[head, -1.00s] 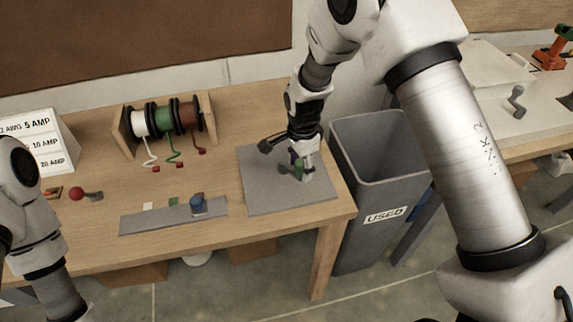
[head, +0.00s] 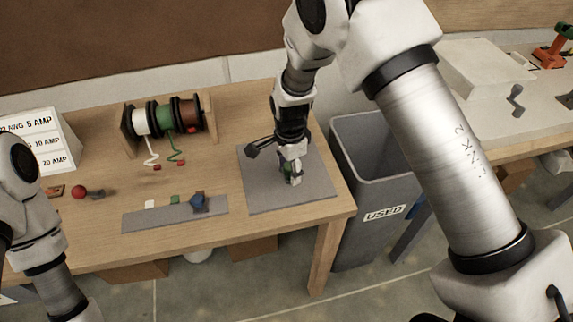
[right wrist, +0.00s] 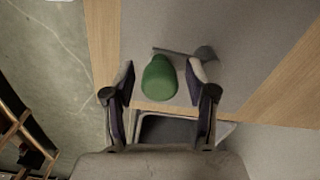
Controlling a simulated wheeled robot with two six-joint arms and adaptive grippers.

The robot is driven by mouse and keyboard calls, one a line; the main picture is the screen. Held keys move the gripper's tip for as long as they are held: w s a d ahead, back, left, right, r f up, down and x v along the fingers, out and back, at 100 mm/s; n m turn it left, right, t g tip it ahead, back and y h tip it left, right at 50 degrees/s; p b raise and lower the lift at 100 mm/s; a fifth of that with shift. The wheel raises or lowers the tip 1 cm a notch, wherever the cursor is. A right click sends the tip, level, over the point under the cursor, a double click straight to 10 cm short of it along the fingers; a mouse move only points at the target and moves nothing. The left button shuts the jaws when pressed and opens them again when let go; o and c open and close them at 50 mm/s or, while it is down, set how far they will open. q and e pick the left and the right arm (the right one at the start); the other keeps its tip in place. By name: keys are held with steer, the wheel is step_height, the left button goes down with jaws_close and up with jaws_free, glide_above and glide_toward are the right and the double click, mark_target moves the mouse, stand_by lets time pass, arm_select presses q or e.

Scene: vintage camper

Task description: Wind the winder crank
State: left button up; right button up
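The winder crank is on the grey mat at the right end of the table. Its green knob (head: 288,170) is partly hidden by my right gripper (head: 292,174) in the head view. In the right wrist view the green knob (right wrist: 159,78) lies between the two fingers of my right gripper (right wrist: 162,75), with a gap on each side. A thin grey arm (right wrist: 178,51) runs from behind the knob to a round grey hub (right wrist: 206,54). The fingers are open around the knob. My left arm shows at the left edge of the head view, but its gripper is not visible.
A grey bin marked USED (head: 385,150) stands beside the table's right end. A rack of wire spools (head: 165,117) stands at the back. A grey strip (head: 150,219) holds small coloured pieces, and a red ball (head: 79,191) lies to the left.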

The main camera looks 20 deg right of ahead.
steer(key=shift+d, duration=0.1)
steer(key=shift+r+p, duration=0.55)
steer(key=shift+r, duration=0.05)
step_height(320, 180, up, 4)
steer(key=p, duration=0.3)
step_height(320, 180, up, 12)
